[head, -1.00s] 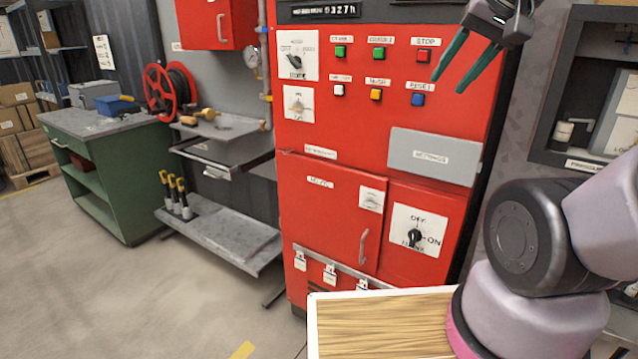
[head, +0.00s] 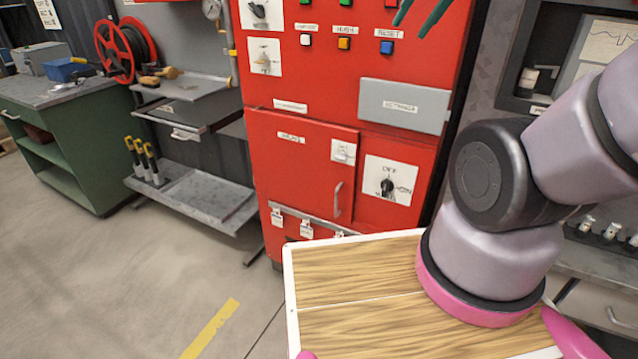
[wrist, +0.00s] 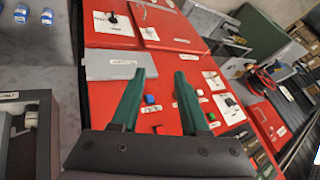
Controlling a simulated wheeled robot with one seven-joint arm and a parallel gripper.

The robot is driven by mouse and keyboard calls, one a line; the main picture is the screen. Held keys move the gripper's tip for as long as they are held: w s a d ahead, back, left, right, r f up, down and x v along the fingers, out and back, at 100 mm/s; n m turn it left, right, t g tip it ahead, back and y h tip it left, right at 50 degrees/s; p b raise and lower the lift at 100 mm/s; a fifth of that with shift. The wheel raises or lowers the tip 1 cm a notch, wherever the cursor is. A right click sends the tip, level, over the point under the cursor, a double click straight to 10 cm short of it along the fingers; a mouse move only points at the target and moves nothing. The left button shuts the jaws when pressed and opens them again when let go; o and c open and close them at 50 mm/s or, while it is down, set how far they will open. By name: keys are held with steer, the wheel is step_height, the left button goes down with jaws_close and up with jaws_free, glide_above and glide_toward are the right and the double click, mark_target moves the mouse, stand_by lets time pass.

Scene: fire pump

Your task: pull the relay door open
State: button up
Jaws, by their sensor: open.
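The relay door (head: 300,165) is a red panel at the lower left of the red cabinet, and it looks shut. Its grey vertical handle (head: 337,199) sits near its right edge. The door also shows at the top of the wrist view (wrist: 165,28), turned in the picture. My gripper (head: 408,24) is at the top edge of the head view, mostly cut off, well above the door and handle. In the wrist view its two green fingers (wrist: 160,75) are apart with nothing between them, in front of the cabinet's button area.
A grey box (head: 404,105) protrudes above an OFF/ON switch (head: 388,187) right of the door. A narrow rail with tags (head: 306,219) runs below the door. A grey shelf unit (head: 205,195) stands to the left. The floor at lower left is clear.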

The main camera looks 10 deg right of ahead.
steer(key=w+a+f+m+g, duration=0.1)
steer(key=w+f, duration=0.2)
steer(key=w, duration=0.3)
steer(key=w+a+f, duration=0.1)
steer(key=w+f, duration=0.3)
steer(key=w, duration=0.1)
steer(key=g+h, duration=0.2)
steer(key=h, duration=0.2)
glide_above(336, 195)
steer(key=s+a, duration=0.1)
steer(key=s, duration=0.2)
step_height(336, 195, down, 42)
steer(key=x, duration=1)
steer(key=shift+w+a+f, duration=0.1)
steer(key=shift+f, duration=0.15)
jaws_close()
